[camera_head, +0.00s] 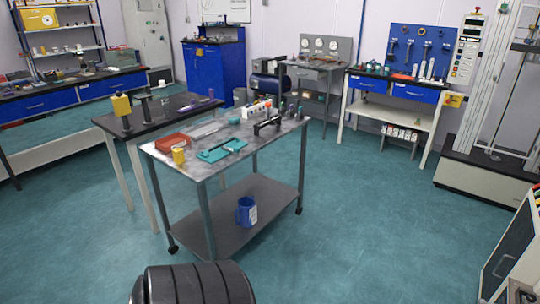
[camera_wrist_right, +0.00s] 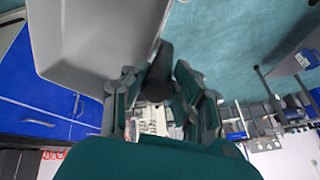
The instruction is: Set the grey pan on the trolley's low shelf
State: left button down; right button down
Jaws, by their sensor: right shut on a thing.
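The grey pan (camera_wrist_right: 95,38) fills the upper left of the right wrist view, tilted in the picture and partly cut off by the frame edge. The trolley (camera_head: 205,172) stands in the middle of the head view. Its low shelf (camera_head: 275,200) is flat and grey, with a blue jug (camera_head: 246,211) standing near its front edge. The shelf is bare to the right of the jug, and its left part is partly hidden by a leg. Neither gripper nor the pan shows in the head view.
The floor right of the trolley is clear.

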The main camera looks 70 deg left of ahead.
aim_at(268, 195)
jog(key=z, duration=1.95)
jog(key=k+j+z, duration=0.1)
jog(key=z, duration=0.3)
jog(key=k+j+z, duration=0.1)
jog(key=z, duration=0.25)
jog(key=k+z, duration=0.1)
jog(key=z, duration=0.3)
jog(key=k+j+z, duration=0.1)
jog(key=z, duration=0.3)
jog(key=k+j+z, duration=0.1)
jog(key=k+z, duration=0.75)
jog(key=k+l+z, duration=0.15)
jog(key=k+z, duration=0.25)
jog(key=k+j+z, duration=0.1)
jog(key=k+z, duration=0.25)
jog(key=k, duration=0.2)
jog(key=k+z, duration=0.4)
jog(key=k+l+z, duration=0.35)
jog(key=k, duration=0.25)
jog(key=k+z, duration=0.5)
jog(key=k+l+z, duration=0.1)
jog(key=k+z, duration=0.4)
jog(key=z, duration=1.25)
